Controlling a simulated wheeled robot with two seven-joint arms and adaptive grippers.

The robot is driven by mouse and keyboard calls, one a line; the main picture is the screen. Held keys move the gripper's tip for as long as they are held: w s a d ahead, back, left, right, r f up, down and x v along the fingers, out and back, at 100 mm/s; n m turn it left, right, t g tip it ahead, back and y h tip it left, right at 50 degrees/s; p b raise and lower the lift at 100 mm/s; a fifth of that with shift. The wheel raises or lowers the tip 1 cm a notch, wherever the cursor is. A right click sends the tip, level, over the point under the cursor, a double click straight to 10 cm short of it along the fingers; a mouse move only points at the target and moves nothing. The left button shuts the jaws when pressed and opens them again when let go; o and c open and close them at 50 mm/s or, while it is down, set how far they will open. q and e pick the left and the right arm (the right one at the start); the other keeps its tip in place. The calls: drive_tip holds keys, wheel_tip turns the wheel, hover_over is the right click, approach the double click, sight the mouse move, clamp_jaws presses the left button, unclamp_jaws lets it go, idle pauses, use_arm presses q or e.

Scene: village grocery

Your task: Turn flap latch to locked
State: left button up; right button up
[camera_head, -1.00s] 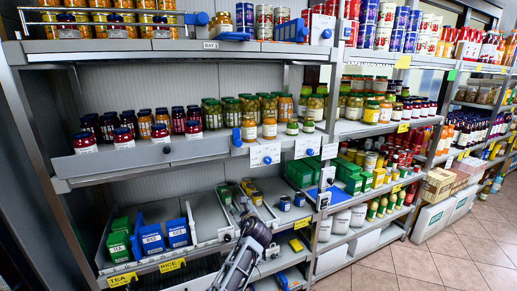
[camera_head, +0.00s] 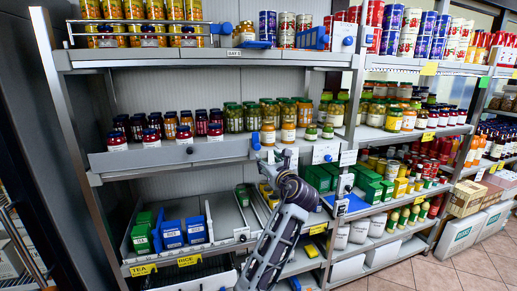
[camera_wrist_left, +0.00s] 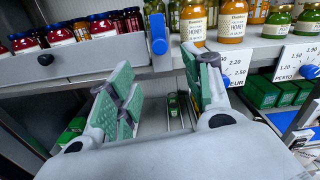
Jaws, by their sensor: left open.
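A small blue lever (camera_head: 255,140), which looks like the flap latch, is on the shelf's front edge at the right end of a grey front panel (camera_head: 180,154). In the left wrist view the blue lever (camera_wrist_left: 158,35) stands upright, its rounded lower end hanging down. My left gripper (camera_head: 277,163) is just below and right of it in the head view. In the wrist view the gripper (camera_wrist_left: 160,78) is open and empty, its green-padded fingers spread. The lever shows beyond the gap between them, apart from both. My right gripper is out of view.
Jars (camera_head: 289,132) stand close behind the shelf edge, right of the lever. Price cards (camera_head: 325,152) hang from that edge.

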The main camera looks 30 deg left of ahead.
sight(258, 148)
use_arm(q)
drive_tip(key=shift+p+x, duration=1.35)
drive_tip(key=shift+x, duration=5.55)
drive_tip(key=shift+d, duration=0.1)
drive_tip(key=c, duration=1.1)
